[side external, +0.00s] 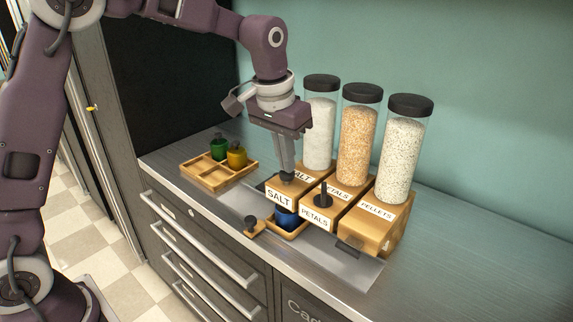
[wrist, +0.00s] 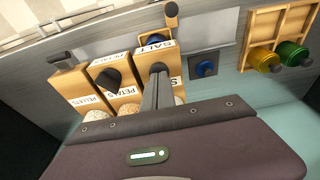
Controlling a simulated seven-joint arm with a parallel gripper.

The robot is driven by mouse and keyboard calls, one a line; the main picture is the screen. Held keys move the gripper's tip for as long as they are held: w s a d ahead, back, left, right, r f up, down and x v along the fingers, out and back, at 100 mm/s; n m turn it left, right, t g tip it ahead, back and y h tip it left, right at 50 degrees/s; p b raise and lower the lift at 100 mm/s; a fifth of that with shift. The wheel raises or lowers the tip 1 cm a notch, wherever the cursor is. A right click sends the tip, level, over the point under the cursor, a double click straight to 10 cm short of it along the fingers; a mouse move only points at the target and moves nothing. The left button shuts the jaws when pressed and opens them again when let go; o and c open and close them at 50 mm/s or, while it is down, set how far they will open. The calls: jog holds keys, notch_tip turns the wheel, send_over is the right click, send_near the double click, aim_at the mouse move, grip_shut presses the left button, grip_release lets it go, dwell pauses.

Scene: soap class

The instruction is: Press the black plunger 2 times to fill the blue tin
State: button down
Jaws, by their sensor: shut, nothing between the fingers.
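Three wooden dispensers labelled SALT (side external: 279,198), PETALS (side external: 316,218) and PELLETS (side external: 377,210) stand in a row. My gripper (side external: 287,174) is shut and points down, its fingertips at the dark plunger top (wrist: 158,68) on the SALT block. They look in contact, but I cannot tell how far that plunger is down. The PETALS block has a black plunger (side external: 323,194) standing up, also in the wrist view (wrist: 107,79). The blue tin (side external: 286,217) sits in a small wooden holder below the SALT front, partly hidden. Its contents are not visible.
A wooden compartment tray (side external: 207,182) holds a green bottle (side external: 219,148) and a yellow bottle (side external: 237,155). A blue object on a dark square (wrist: 206,68) shows beside the SALT block.

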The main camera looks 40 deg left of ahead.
jog(key=shift+r, duration=1.4)
jog(key=shift+f, duration=0.1)
jog(key=shift+f, duration=1.35)
jog(key=shift+r, duration=1.45)
